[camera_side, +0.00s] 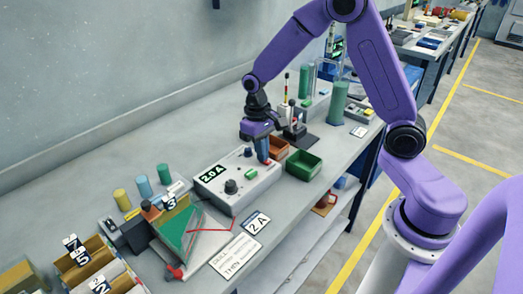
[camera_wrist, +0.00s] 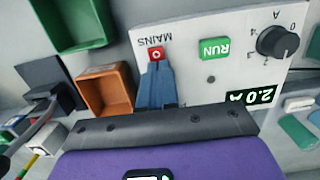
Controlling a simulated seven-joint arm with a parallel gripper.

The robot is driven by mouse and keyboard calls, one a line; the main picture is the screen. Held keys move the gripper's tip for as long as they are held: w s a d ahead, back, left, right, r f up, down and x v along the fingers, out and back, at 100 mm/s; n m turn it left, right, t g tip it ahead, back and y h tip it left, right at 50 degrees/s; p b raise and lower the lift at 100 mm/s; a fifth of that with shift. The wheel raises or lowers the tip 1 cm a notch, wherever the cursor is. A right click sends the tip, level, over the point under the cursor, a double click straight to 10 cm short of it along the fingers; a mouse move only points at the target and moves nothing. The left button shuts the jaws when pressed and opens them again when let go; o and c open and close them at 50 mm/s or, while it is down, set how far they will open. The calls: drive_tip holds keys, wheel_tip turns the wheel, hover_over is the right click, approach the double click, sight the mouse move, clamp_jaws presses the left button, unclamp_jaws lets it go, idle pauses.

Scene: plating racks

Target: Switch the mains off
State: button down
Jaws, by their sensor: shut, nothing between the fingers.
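The grey power unit (camera_side: 225,195) sits on the bench with a lit 2.0 A display (camera_wrist: 251,96), a black knob (camera_wrist: 278,42) and a green RUN button (camera_wrist: 214,48). Its red MAINS switch (camera_wrist: 156,54), bearing a white ring mark, shows in the wrist view just beyond my fingertips. My gripper (camera_wrist: 156,68) is shut and empty, its blue fingers pointing at the switch. They overlap its near edge in the picture; I cannot tell whether they touch it. In the side view my gripper (camera_side: 263,156) is over the unit's far right end.
A green bin (camera_side: 304,165) and an orange-brown bin (camera_wrist: 106,90) stand beside the unit's MAINS end. A "2 A" card (camera_side: 257,222) and a printed card (camera_side: 237,257) lie in front. Coloured cylinders (camera_side: 143,186) and a green panel (camera_side: 180,232) stand at the left.

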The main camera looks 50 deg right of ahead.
drive_tip(key=shift+s+f+g, duration=0.3)
drive_tip(key=shift+s, duration=0.6)
drive_tip(key=shift+r, duration=0.1)
drive_tip(key=w+r, duration=0.3)
drive_tip(key=r, duration=1.1)
drive_tip(key=shift+r, duration=0.2)
